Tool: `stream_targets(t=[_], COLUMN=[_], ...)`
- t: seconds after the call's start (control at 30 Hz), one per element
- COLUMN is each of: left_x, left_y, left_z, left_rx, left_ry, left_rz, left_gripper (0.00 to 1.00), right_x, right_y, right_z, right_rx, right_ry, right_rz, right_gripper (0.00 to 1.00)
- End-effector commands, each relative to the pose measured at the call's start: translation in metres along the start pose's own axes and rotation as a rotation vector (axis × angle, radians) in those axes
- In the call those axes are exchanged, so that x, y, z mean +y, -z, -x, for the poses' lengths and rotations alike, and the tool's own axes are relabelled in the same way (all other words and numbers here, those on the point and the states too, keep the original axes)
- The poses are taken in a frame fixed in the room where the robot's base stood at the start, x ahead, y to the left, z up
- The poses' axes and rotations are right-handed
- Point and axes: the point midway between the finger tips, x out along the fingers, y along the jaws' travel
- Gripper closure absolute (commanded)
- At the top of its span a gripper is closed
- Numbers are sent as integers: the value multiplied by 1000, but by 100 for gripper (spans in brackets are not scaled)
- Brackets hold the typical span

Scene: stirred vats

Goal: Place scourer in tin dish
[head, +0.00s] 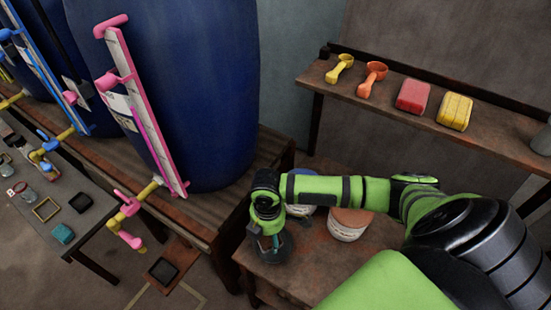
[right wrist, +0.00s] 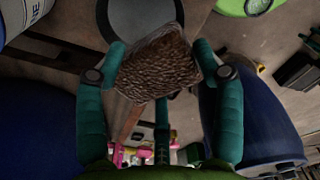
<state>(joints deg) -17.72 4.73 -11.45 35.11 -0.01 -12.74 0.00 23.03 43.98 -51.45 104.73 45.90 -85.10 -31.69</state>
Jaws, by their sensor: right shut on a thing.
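My right gripper (head: 268,237) is low over the small wooden table, at its left part. In the right wrist view, the right gripper (right wrist: 160,64) is shut on a brown, rough-textured block, which looks like the scourer (right wrist: 158,72). A round grey dish with a dark rim, which looks like the tin dish (right wrist: 135,14), lies just beyond and partly behind the scourer. In the head view this dish (head: 284,249) shows dark beside and under the gripper, largely covered. I cannot tell whether the scourer touches it. My left gripper is not in view.
A white tub (head: 347,232) with an orange-brown top stands right of the gripper on the small table (head: 290,283). Big blue vats (head: 215,90) stand at left. A shelf (head: 335,94) holds scoops and red and yellow blocks. Another table (head: 35,225) holds small items.

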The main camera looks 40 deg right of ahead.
Motion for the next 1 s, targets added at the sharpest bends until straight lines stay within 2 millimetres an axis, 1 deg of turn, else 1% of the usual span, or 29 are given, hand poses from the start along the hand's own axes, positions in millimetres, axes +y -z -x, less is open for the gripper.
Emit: stream_targets(t=[0.03, 0.1, 0.23, 0.4, 0.53, 0.67, 0.87, 1.0], left_x=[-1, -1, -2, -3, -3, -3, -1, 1], left_y=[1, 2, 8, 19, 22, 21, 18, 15], left_z=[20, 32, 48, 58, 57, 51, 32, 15], left_rx=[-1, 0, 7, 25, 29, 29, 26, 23], left_ry=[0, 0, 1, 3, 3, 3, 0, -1], left_rz=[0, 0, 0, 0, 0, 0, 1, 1], left_gripper=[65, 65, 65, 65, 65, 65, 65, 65], right_x=[1, 3, 5, 6, 7, 7, 7, 8], right_y=[-4, -9, -17, -23, -24, -25, -25, -25], right_z=[13, 17, 22, 23, 20, 14, -3, -19], right_rx=[-4, -7, -11, -15, -17, -17, -17, -17], right_ry=[1, -1, -4, -5, -5, -6, -6, -6], right_rz=[88, 215, 410, 563, 604, 608, 607, 607], right_gripper=[58, 58, 58, 58, 58, 58, 58, 58])
